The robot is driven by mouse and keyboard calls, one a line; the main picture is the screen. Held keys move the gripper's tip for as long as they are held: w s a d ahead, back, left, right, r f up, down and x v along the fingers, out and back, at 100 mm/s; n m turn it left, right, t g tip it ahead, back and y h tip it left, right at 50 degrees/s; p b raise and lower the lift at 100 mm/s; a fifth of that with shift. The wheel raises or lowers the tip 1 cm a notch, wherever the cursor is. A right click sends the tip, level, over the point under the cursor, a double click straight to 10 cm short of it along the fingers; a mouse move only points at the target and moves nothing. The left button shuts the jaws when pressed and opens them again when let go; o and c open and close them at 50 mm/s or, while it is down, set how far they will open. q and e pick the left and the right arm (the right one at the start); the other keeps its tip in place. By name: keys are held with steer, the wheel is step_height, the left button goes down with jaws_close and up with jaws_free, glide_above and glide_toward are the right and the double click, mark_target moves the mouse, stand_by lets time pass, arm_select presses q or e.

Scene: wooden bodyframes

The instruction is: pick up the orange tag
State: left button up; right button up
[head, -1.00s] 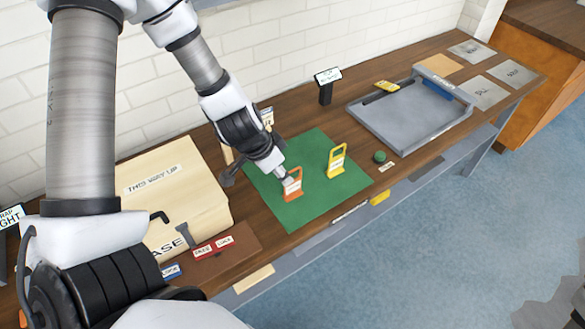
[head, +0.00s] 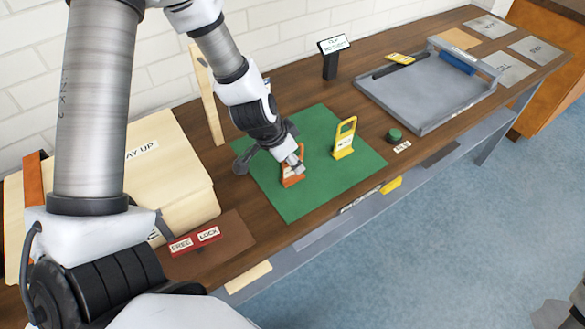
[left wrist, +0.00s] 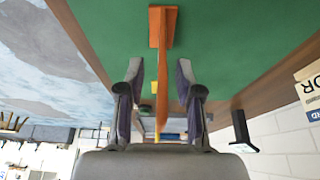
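The orange tag (head: 291,178) stands upright on the green mat (head: 300,209). My left gripper (head: 297,161) is at the top of this tag and hides part of it in the head view. In the left wrist view the tag (left wrist: 165,75) is seen edge-on, between the two fingers of my left gripper (left wrist: 161,85). The fingers are open, with a gap on both sides of the tag. At the lower right edge of the head view a dark and white part of my right arm is cut off; its fingers cannot be made out.
A yellow tag (head: 344,140) stands just right of the orange one on the mat. A green button (head: 394,135) and a grey tray (head: 410,120) lie further right. A pale wooden case (head: 160,150) stands at left, with red FREE and LOCK labels (head: 195,240) in front.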

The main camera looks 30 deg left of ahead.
arm_select(q)
steer(key=shift+w+f, duration=0.25)
steer(key=shift+f, duration=0.05)
steer(key=shift+s+r, duration=0.1)
steer(key=shift+s, duration=0.05)
jaws_close()
steer(key=shift+r, duration=0.1)
